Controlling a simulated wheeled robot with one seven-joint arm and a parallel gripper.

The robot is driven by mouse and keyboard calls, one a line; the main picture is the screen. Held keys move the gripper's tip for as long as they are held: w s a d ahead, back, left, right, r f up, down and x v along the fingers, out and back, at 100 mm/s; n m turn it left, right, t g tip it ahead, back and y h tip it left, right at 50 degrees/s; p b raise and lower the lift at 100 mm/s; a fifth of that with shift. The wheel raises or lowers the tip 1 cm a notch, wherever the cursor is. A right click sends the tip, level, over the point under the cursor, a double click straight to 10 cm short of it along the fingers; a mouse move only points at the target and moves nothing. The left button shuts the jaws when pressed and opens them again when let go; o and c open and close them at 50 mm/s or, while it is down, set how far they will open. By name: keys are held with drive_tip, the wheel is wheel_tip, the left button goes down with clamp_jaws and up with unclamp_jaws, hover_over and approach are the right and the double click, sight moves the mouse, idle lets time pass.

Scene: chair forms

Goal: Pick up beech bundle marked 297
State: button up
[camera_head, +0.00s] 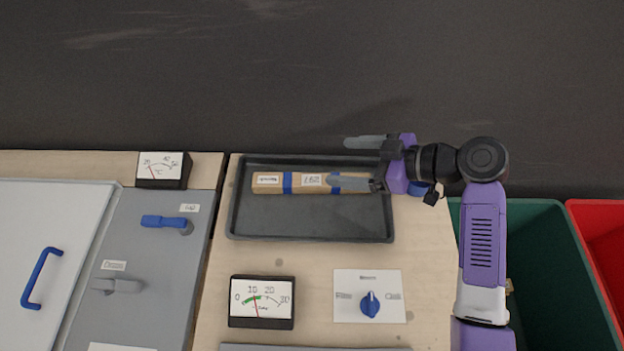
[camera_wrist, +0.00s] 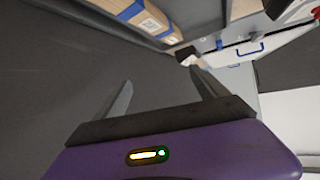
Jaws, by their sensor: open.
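A light wood bundle with blue bands (camera_head: 268,181) lies lengthwise in a dark tray (camera_head: 310,231). Its white label reads 297 and appears upside down in the head view. It seems to be the wooden piece with a blue band at the top of the wrist view (camera_wrist: 118,6). My gripper (camera_head: 350,161) is open at the tray's right side, fingers pointing left. One finger overlaps the bundle's right part in the head view, the other is beyond the tray's back edge. I cannot tell the height between finger and bundle. Both fingers show empty in the wrist view (camera_wrist: 162,92).
In front of the tray are a gauge (camera_head: 262,302) and a blue knob on a white plate (camera_head: 369,297). Left are a grey panel with a blue lever (camera_head: 165,221) and a white door with a blue handle (camera_head: 42,277). Green (camera_head: 545,270) and red (camera_head: 600,225) bins stand right.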

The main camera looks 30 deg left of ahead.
drive_tip(key=f, duration=0.1)
drive_tip(key=b, duration=0.9)
approach(314, 181)
drive_tip(key=shift+a+f, duration=0.4)
drive_tip(key=shift+a, duration=0.15)
drive_tip(key=shift+b+x, duration=0.55)
drive_tip(key=shift+x, duration=3.3)
drive_tip(key=shift+w+a+r, duration=0.1)
drive_tip(key=shift+r, duration=0.05)
drive_tip(key=shift+c, duration=0.4)
clamp_jaws()
